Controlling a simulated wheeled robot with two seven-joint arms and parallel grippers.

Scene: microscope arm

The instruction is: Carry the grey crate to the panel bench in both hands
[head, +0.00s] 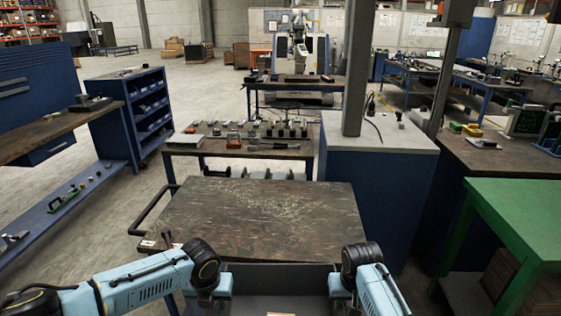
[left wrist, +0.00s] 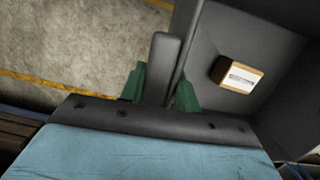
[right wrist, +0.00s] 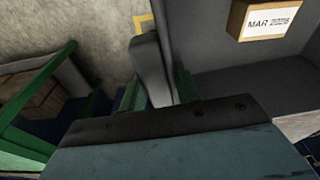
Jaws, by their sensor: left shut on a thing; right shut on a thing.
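The grey crate (head: 278,275) is at the bottom of the head view, close in front of me, partly cut off. My left gripper (head: 224,288) is shut on the crate's left side. In the left wrist view its green fingers (left wrist: 160,92) stand on both sides of a grey upright part of the crate (left wrist: 165,60). My right gripper (head: 341,286) is shut on the crate's right side, and its fingers (right wrist: 157,92) straddle a similar part (right wrist: 150,65). A small box (left wrist: 238,74) lies inside; its label reads MAR 2026. I cannot tell which bench is the panel bench.
A grey-topped blue cabinet (head: 375,145) and green table (head: 525,210) stand right. Open floor (head: 90,220) lies left.

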